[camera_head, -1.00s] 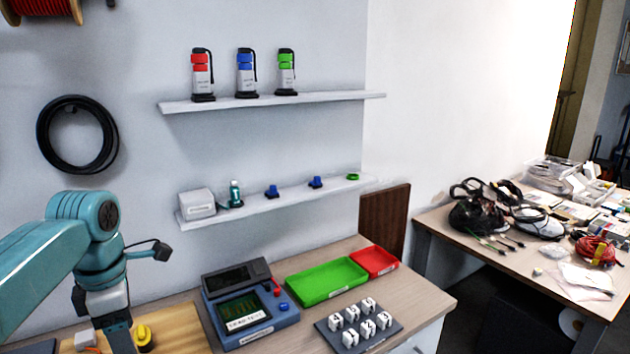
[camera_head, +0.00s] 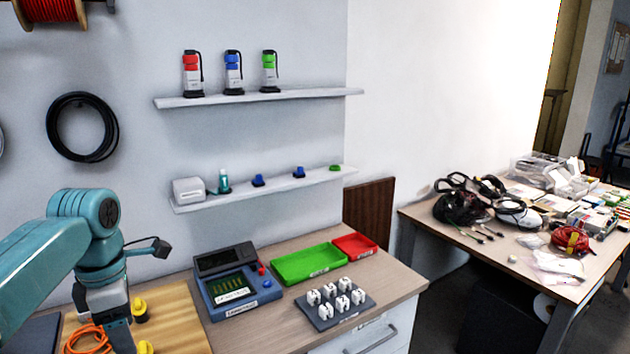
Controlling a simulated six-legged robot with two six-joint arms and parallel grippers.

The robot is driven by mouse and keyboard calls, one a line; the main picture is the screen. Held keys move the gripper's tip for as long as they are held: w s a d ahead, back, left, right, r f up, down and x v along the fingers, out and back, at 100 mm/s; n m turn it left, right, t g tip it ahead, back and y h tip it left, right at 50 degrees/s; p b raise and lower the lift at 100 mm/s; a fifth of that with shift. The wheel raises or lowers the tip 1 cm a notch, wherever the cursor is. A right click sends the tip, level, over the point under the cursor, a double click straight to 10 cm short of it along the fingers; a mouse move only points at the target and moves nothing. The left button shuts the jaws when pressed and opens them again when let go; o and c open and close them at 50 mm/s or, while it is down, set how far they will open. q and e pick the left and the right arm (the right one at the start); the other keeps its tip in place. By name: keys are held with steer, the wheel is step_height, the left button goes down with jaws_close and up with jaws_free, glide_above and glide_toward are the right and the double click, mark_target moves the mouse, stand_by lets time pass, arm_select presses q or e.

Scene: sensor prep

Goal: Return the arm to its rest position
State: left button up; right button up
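My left arm, teal, comes in from the left edge and bends down at the elbow. Its gripper (camera_head: 122,340) points down over the wooden board at the lower left. Its fingertips run to the bottom edge of the view, so I cannot tell whether it is open or shut. My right arm and gripper are not in view.
A blue tester (camera_head: 238,284), a green tray (camera_head: 303,263), a red tray (camera_head: 362,238) and a dark plate (camera_head: 352,318) with white blocks stand on the workbench. Yellow parts (camera_head: 140,308) and an orange cable (camera_head: 82,340) lie near the gripper. Two shelves hang above.

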arm_select(q)
steer(key=s+d+f+m+g, duration=0.1)
steer(key=s+d+f+g, duration=0.15)
steer(key=f, duration=0.65)
steer(key=s+d+f+m+g+h, duration=0.1)
steer(key=s+d+f+m, duration=0.15)
steer(key=f, duration=0.65)
steer(key=s+d+f+m+g, duration=0.1)
steer(key=s+d+f+g, duration=0.15)
steer(key=f, duration=0.65)
steer(key=s+d+f+m+t+h, duration=0.1)
steer(key=s+d+f+m+h, duration=0.1)
steer(key=s+d+f+m, duration=0.55)
steer(key=s+d+f+m+t+h, duration=0.1)
steer(key=s+d+f+m, duration=0.3)
steer(key=s+f, duration=0.55)
steer(key=w+m+t, duration=0.1)
steer(key=m, duration=0.1)
steer(key=w+m+t, duration=0.1)
steer(key=m+t, duration=0.1)
steer(key=w+m+t, duration=0.1)
steer(key=m, duration=0.1)
steer(key=shift+r, duration=0.35)
